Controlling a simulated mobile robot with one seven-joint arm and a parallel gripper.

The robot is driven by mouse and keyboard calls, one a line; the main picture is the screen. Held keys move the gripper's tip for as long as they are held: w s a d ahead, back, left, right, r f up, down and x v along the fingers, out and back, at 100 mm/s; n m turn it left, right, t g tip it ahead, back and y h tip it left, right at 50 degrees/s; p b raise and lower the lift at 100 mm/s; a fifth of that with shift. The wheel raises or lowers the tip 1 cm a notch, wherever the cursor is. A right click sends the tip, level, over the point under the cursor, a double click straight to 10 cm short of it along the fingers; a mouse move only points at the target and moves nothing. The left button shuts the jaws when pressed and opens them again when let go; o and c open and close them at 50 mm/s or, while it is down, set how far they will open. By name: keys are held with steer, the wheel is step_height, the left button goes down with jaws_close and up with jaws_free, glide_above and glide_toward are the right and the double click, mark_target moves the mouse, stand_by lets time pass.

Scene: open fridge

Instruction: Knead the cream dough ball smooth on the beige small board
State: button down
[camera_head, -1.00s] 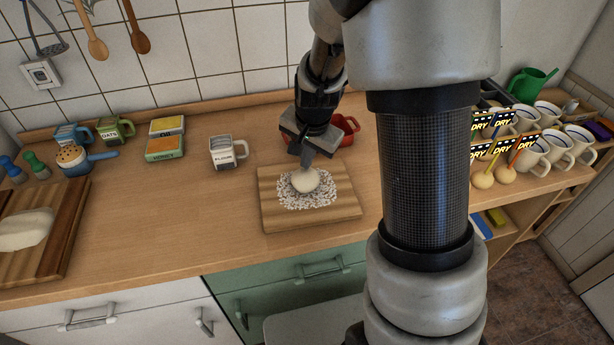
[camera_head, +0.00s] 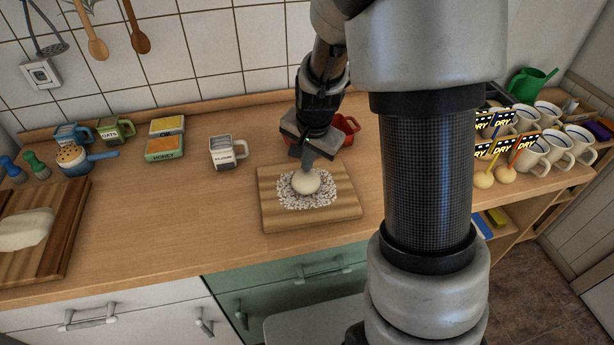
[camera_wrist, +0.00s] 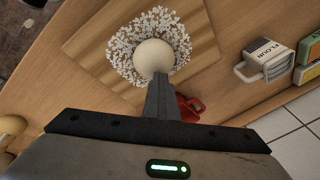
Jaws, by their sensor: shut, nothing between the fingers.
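The cream dough ball (camera_head: 306,182) sits on a patch of white flour on the beige small board (camera_head: 342,205), near the middle of the counter. The ball looks round and smooth in the wrist view (camera_wrist: 153,57), with flour around it on the board (camera_wrist: 88,45). My gripper (camera_head: 306,163) is shut and empty, pointing down at the ball's back edge. In the wrist view the closed fingertips (camera_wrist: 159,80) overlap the ball's near edge; whether they touch it or are just above it, I cannot tell.
A flour mug (camera_head: 223,152) stands left of the board, and a red pot (camera_head: 347,128) stands behind it, partly hidden by my gripper. A larger board (camera_head: 62,235) with a pale loaf-shaped piece (camera_head: 27,228) lies at far left. Several mugs (camera_head: 537,150) stand at right.

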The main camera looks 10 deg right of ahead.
steer(key=shift+r, duration=0.3)
stand_by(0.4)
steer(key=shift+r, duration=0.35)
steer(key=shift+r+p, duration=2.05)
steer(key=shift+r, duration=0.45)
steer(key=s+r+n+t, duration=0.2)
steer(key=s+r+n, duration=0.7)
steer(key=s+r, duration=0.9)
steer(key=s, duration=0.4)
steer(key=shift+a+r, duration=0.25)
